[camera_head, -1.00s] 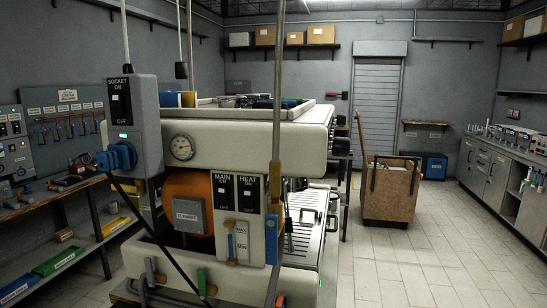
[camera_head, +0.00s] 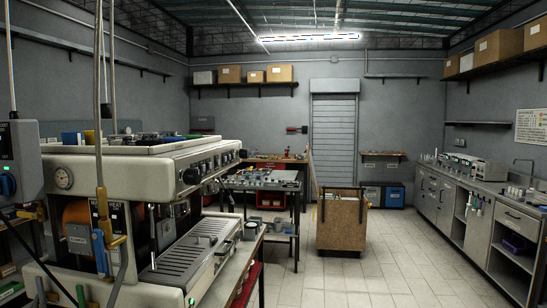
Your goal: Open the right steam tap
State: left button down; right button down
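A cream and steel espresso machine (camera_head: 150,165) stands at the left, seen from its side with its front facing right. A black knob (camera_head: 192,176) sits at the near end of its upper front edge. Another dark knob (camera_head: 242,154) sits at the far end of that edge. They look like the steam taps; no label on them is readable, and whether either is open cannot be told. A drip tray (camera_head: 190,245) lies below. Neither of my grippers is in view.
A grey socket box (camera_head: 18,160) and hanging pipes are at the near left. A table with parts (camera_head: 262,180) stands beyond the machine. A wooden crate (camera_head: 341,222) is on the floor. A counter (camera_head: 470,205) lines the right wall. The tiled floor (camera_head: 400,270) between is clear.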

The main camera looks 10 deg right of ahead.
aim_at(243, 153)
jog(key=i+l, duration=0.2)
jog(key=l, duration=0.2)
jog(key=i+l, duration=0.25)
jog(key=l, duration=0.15)
jog(key=i+l+u, duration=0.1)
jog(key=l, duration=0.3)
jog(key=i+l, duration=0.5)
jog(key=l, duration=0.3)
